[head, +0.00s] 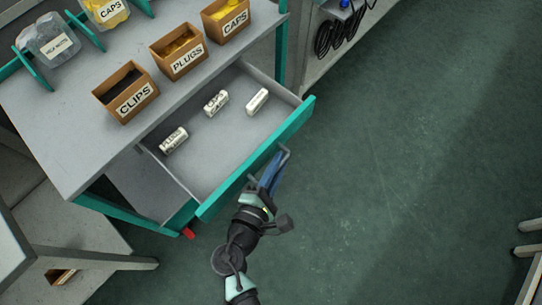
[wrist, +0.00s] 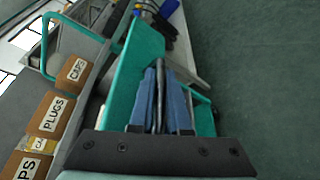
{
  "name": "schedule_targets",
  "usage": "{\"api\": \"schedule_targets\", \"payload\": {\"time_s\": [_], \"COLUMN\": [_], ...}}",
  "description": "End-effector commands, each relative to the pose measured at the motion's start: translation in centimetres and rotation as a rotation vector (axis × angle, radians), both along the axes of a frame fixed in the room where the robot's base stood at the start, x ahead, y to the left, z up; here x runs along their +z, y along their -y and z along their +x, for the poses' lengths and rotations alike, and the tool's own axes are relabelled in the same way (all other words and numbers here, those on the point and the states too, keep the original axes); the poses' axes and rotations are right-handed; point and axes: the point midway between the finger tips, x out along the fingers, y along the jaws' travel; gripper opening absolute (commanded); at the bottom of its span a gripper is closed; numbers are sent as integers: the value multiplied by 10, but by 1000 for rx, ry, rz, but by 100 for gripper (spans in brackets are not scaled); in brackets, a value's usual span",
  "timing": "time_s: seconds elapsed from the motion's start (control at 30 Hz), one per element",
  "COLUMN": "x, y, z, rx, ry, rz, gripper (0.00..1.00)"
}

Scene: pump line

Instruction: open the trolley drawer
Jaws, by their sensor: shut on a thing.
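The trolley drawer (head: 225,195) stands pulled well out of the grey trolley (head: 60,130), with its teal front facing lower right in the head view. The drawer front also shows in the wrist view (wrist: 137,66). My gripper (head: 271,171) is at the drawer's dark handle (head: 285,154), outside the front. In the wrist view the blue fingers of my gripper (wrist: 166,90) are closed around the handle bar (wrist: 160,82). Three white labelled cylinders (head: 216,102) lie inside the drawer, apart from one another.
Open boxes labelled CLIPS (head: 133,100), PLUGS (head: 188,65) and CAPS (head: 235,22) stand on the trolley top. A bench with a coiled black cable (head: 330,35) is behind. A grey table (head: 15,245) is at lower left.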

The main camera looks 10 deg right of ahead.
Motion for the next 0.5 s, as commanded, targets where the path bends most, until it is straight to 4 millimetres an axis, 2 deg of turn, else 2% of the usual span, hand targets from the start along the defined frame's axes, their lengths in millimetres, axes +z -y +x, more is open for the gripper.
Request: {"api": "schedule_targets", "payload": {"time_s": [0.3,0.33,0.5], "x": [0,0,0], "y": [0,0,0], "z": [0,0,0], "rx": [2,2,1], "ry": [0,0,0], "rz": [1,1,0], "gripper": [0,17,45]}}
